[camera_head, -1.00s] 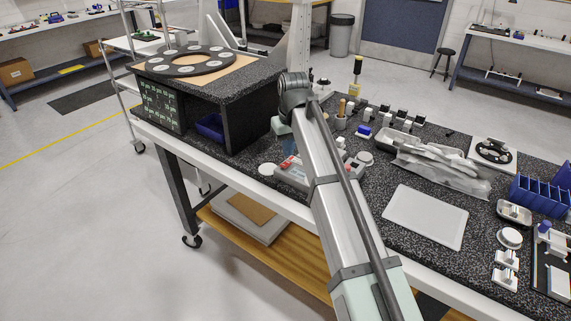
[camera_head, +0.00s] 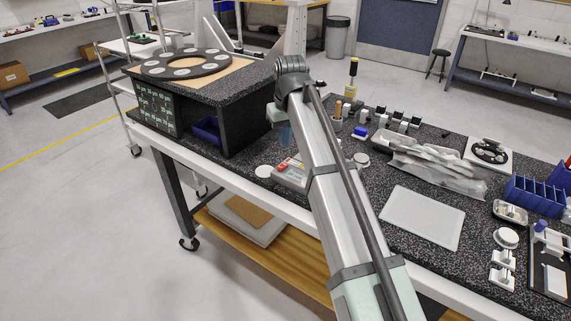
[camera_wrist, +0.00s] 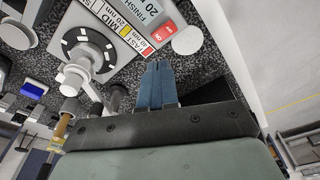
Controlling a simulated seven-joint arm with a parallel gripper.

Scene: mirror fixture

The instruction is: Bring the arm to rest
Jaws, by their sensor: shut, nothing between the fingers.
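My gripper shows in the wrist view with its two blue fingers (camera_wrist: 157,84) together and nothing between them. In the head view a part of the blue fingers (camera_head: 285,134) shows below my wrist, beside the dark box stand. My arm reaches up from the lower right over the front edge of the bench. The fingers hang above the speckled bench top (camera_head: 441,178), close to a grey device with a red mark (camera_head: 290,172). The device also shows in the wrist view with its coloured labels (camera_wrist: 132,28).
A dark stand (camera_head: 245,108) with a black ring of pale discs (camera_head: 187,64) stands left of my arm. A white tray (camera_head: 423,217), plastic bags (camera_head: 437,172) and a blue bin (camera_head: 534,196) lie to the right. A white disc (camera_head: 264,171) lies near the front edge.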

